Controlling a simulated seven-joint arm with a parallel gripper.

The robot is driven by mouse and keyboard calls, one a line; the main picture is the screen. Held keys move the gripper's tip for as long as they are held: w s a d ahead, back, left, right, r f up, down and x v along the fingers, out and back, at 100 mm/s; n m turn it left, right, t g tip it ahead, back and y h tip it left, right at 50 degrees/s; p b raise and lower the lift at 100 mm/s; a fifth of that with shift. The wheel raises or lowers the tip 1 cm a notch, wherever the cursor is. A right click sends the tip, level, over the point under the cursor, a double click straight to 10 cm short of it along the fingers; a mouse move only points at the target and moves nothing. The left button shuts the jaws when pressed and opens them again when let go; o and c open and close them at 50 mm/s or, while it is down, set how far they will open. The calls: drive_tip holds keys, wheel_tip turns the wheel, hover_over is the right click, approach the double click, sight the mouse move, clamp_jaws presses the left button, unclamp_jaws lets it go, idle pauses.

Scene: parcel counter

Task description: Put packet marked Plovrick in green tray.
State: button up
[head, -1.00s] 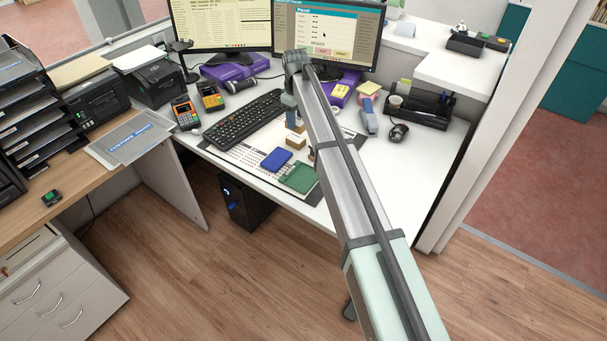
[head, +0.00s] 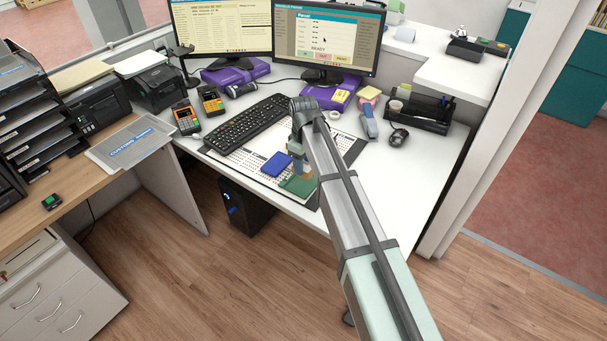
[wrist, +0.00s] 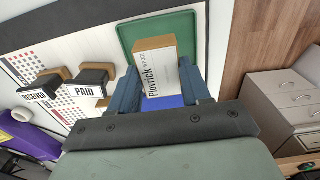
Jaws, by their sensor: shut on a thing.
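My gripper (wrist: 163,90) is shut on the packet marked Plovrick (wrist: 155,70), a small tan box with a white printed label, held between its two blue-grey fingers. In the head view my gripper (head: 297,155) is over the desk mat, partly hidden by my arm, with the tan packet (head: 298,167) low between the fingers. The green tray (head: 297,187) lies at the mat's front edge; in the wrist view the green tray (wrist: 180,20) shows behind the packet, which overlaps it. I cannot tell whether the packet touches the tray.
A blue tray (head: 276,163) lies just left of the green one. Stamps marked PAID (wrist: 90,82) and RECEIVED (wrist: 42,86) stand on the mat. A keyboard (head: 247,121), mouse (head: 398,138) and black organizer (head: 420,113) are around.

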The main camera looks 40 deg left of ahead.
drive_tip(key=shift+f, duration=2.45)
drive_tip(key=o, duration=1.1)
drive_tip(key=shift+f, duration=0.15)
wheel_tip(320, 180, up, 12)
drive_tip(key=shift+r, duration=0.2)
